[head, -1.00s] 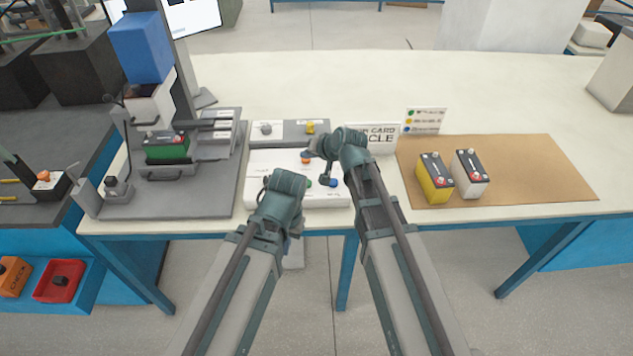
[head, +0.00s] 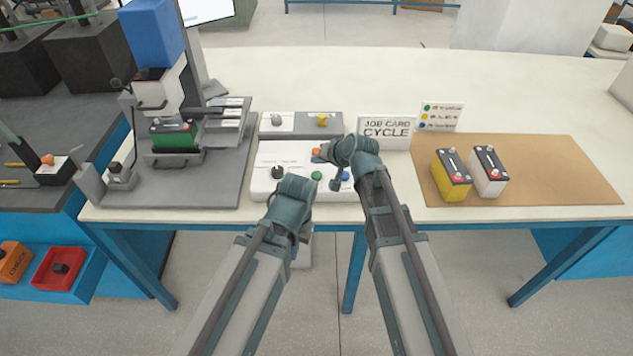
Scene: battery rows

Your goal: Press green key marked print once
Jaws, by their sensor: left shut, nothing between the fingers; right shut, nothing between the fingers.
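The green key (head: 317,175) is a round button on the white control panel (head: 262,188) on the table; its marking is too small to read. My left gripper (head: 292,190) is shut and empty at the panel's front edge, below and left of the green key. Its fingertips are hard to make out behind the wrist. My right gripper (head: 336,183) is shut and empty over the panel's right part, with its tip between the green key and the blue key (head: 346,175). I cannot tell whether either gripper touches the panel.
An orange button (head: 316,153) and a black knob (head: 278,172) are also on the panel. A grey switch box (head: 300,124) stands behind it. A press fixture with a green battery (head: 173,134) is left. Yellow (head: 451,176) and white (head: 488,172) batteries stand on the brown mat (head: 560,170).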

